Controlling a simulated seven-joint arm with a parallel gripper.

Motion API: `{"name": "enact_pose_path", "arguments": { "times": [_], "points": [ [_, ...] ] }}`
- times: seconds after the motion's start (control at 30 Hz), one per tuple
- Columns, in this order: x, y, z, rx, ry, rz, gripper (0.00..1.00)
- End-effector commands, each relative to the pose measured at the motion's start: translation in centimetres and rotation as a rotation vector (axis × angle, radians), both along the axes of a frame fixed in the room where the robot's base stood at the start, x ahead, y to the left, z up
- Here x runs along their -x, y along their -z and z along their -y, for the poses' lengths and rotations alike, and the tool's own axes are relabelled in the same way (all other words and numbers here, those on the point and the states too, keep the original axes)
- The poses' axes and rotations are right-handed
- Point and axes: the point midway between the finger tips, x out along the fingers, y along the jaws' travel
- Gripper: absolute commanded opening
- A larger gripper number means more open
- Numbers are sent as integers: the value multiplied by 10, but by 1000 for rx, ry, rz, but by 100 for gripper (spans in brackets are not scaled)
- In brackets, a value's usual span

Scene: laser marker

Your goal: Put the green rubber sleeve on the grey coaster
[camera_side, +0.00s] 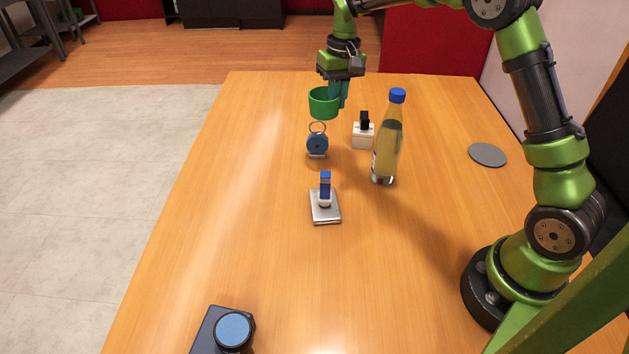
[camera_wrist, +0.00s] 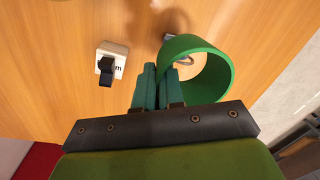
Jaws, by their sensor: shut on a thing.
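The green rubber sleeve (camera_side: 323,103) is a short open ring, held up at the far end of the table in the side view. My gripper (camera_side: 338,94) is shut on its wall, on the right side of the sleeve. In the wrist view, the sleeve (camera_wrist: 226,63) shows its open ring, and my gripper's teal fingers (camera_wrist: 159,84) pinch its left wall. The grey coaster (camera_side: 487,155) is a flat disc lying bare on the right side of the table, well away from my gripper. It is not in the wrist view.
A bottle (camera_side: 388,140) with a blue cap stands between the sleeve and the coaster. A white block with a black top (camera_side: 363,133), a blue round device (camera_side: 317,144) and a silver plate with a blue part (camera_side: 325,205) stand nearby. A dark device (camera_side: 222,331) is at the front.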

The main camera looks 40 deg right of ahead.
Motion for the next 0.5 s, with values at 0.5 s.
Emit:
{"name": "enact_pose_path", "arguments": {
  "times": [0.5],
  "points": [
    [202,12,193,-4,711,4,0]
  ]
}}
